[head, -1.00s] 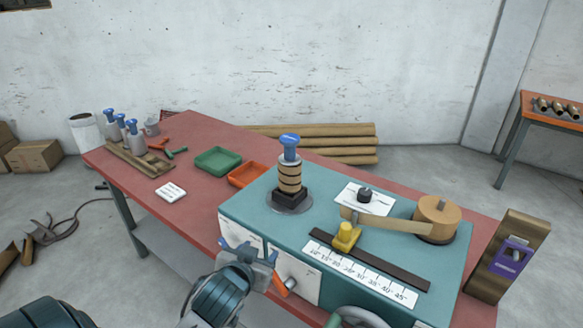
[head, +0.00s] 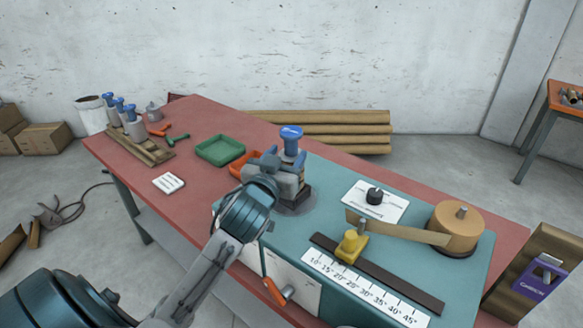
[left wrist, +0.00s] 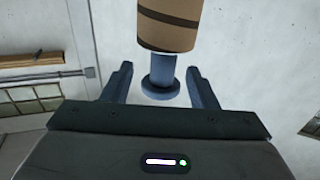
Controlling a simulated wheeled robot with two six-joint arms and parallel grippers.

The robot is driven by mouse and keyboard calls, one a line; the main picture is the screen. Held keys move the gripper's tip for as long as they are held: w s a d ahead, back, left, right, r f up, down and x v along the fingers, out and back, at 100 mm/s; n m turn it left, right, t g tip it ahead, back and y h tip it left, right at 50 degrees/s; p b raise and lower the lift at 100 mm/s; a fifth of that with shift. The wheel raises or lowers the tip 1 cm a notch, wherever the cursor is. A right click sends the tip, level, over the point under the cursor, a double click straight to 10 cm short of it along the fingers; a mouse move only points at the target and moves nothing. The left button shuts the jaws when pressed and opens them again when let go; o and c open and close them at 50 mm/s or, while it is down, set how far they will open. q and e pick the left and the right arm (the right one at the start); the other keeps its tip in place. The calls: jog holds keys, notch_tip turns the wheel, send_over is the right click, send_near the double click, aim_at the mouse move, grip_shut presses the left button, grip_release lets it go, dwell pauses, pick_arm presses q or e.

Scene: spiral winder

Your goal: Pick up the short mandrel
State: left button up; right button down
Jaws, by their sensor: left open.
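A mandrel with a blue top (head: 291,133) stands upright on the teal winder, its lower part largely hidden by my left gripper (head: 283,176). In the left wrist view the blue neck and round end (left wrist: 160,88) show between the two fingers of my left gripper (left wrist: 159,70). The fingers are open, with gaps on both sides. The brown, dark-banded tube (left wrist: 168,25) around the mandrel shows there too. Other blue-topped mandrels (head: 133,122) stand in a wooden rack at the table's far left; I cannot tell which is called short. My right gripper is not in view.
On the winder (head: 400,265) are a tape roll (head: 458,230), a yellow guide (head: 350,247), an angle scale (head: 365,288) and a black knob (head: 375,196). A green tray (head: 220,150) and an orange tray (head: 243,165) lie left of the mandrel. The table's near left is mostly clear.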

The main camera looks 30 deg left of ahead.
aim_at(289, 149)
pick_arm(q)
jog(key=shift+w+a+r+p, duration=0.2)
jog(key=shift+w+p, duration=0.15)
jog(key=shift+w, duration=0.15)
jog(key=shift+w+a+r+p, duration=0.15)
jog(key=shift+w+a+p, duration=0.05)
jog(key=shift+w+p, duration=0.2)
jog(key=shift+p+x, duration=0.3)
jog(key=shift+x, duration=0.95)
jog(key=shift+w+a+f, duration=0.1)
jog(key=shift+w+f, duration=0.15)
jog(key=shift+c, duration=0.6)
grip_shut()
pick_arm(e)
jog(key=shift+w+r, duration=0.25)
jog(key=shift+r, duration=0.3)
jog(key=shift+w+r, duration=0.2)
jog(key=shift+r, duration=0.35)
